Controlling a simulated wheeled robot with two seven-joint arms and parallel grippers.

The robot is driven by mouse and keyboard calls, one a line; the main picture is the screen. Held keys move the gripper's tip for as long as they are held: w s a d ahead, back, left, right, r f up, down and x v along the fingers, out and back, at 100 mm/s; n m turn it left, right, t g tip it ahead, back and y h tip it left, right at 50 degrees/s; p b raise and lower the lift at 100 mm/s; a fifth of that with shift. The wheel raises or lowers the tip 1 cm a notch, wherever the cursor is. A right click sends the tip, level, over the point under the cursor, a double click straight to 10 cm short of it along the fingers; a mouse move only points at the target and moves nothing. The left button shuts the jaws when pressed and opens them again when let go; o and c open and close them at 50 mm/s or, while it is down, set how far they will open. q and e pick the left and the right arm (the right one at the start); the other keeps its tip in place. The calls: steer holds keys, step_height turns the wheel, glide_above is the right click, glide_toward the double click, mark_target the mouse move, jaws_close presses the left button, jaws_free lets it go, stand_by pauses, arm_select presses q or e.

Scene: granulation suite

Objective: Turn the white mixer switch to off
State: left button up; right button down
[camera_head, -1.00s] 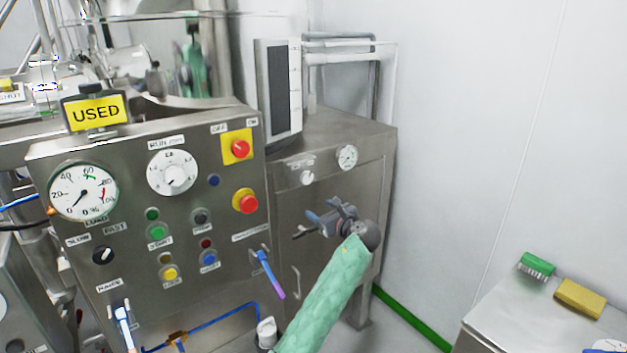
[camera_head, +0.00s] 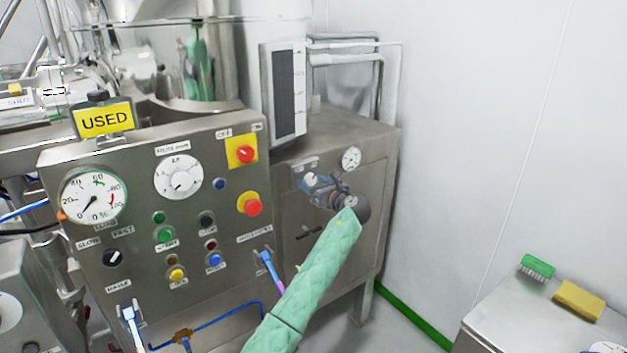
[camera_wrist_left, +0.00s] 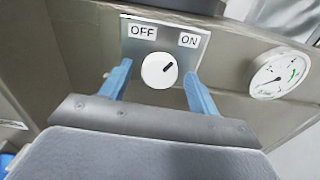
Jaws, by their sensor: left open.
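The white mixer switch (camera_wrist_left: 159,70) is a round knob on a plate marked OFF at left and ON at right. In the left wrist view its black mark points up and right, toward ON. My left gripper (camera_wrist_left: 158,82) is open, with one blue finger on each side of the knob and gaps between. In the head view the knob (camera_head: 312,178) shows small on the right steel cabinet (camera_head: 340,235), and my left gripper (camera_head: 318,188) is in front of it and partly hides it. My right gripper is not in view.
A gauge (camera_head: 351,158) sits right of the switch on the cabinet. The control panel (camera_head: 130,260) with dials, red knobs and buttons stands to the left. A bench (camera_head: 540,320) with a green brush (camera_head: 537,266) and yellow sponge (camera_head: 578,299) is at lower right.

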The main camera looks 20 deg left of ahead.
arm_select(q)
steer(key=shift+w+a, duration=0.2)
steer(key=shift+a, duration=0.1)
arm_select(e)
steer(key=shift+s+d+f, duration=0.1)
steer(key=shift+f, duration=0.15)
arm_select(q)
steer(key=c, duration=1)
steer(key=shift+o, duration=0.2)
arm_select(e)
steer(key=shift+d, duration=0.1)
arm_select(q)
steer(key=shift+f+n, duration=0.1)
steer(key=shift+n, duration=0.2)
steer(key=n+b, duration=0.4)
steer(key=n, duration=0.1)
steer(key=shift+d+f+b, duration=0.1)
steer(key=shift+b, duration=0.2)
steer(key=n+b, duration=0.5)
steer(key=n, duration=0.1)
steer(key=shift+r+n, duration=0.2)
steer(key=shift+n, duration=0.1)
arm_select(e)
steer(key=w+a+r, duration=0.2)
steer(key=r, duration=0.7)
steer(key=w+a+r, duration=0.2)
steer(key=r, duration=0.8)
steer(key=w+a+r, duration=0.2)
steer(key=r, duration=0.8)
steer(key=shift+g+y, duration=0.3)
